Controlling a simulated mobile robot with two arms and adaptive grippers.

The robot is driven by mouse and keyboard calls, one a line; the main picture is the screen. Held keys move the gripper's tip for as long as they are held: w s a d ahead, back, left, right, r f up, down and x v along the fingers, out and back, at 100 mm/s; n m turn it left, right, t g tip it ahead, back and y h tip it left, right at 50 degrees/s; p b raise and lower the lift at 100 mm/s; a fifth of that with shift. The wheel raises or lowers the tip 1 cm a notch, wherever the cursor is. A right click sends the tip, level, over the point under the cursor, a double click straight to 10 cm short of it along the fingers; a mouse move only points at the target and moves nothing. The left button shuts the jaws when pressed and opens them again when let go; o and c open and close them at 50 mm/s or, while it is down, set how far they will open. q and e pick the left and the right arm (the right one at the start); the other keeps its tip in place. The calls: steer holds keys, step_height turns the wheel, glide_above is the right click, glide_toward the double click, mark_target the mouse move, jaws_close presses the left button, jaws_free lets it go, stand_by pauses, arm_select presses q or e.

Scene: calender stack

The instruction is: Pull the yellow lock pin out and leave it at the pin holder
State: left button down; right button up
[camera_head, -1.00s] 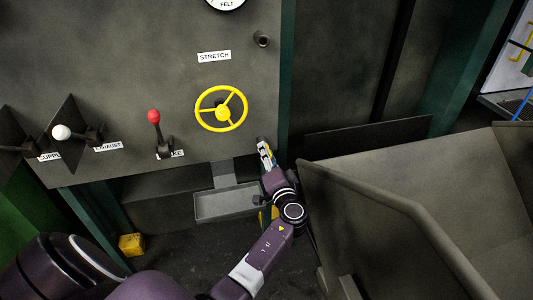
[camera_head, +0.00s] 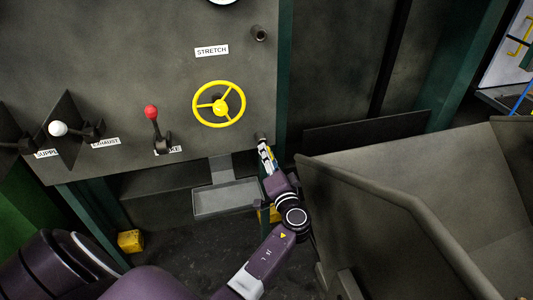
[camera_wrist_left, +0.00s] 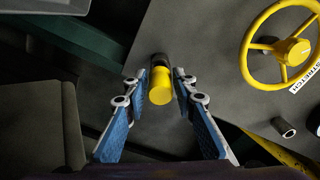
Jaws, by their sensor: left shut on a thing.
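The yellow lock pin (camera_wrist_left: 160,85) shows between my left gripper's blue-padded fingers in the left wrist view, with a dark cylindrical piece at its far end. My left gripper (camera_head: 265,154) is shut on the pin, in front of the grey panel's lower right corner, below the yellow handwheel. In the left wrist view the left gripper (camera_wrist_left: 158,82) has one finger on each side of the pin. I cannot tell whether the pin is still in its socket. A short open dark tube (camera_head: 259,33) sticks out of the panel at upper right; I cannot tell whether it is the pin holder. My right gripper is not in view.
The yellow handwheel (camera_head: 219,105) is up and left of the left gripper. A red-knobbed lever (camera_head: 152,113) and a white-knobbed lever (camera_head: 58,129) are farther left. A grey tray (camera_head: 226,199) sits below. A large grey sloped bin (camera_head: 390,205) stands close to the arm's right.

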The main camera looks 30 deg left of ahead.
arm_select(q)
steer(key=shift+v, duration=1.4)
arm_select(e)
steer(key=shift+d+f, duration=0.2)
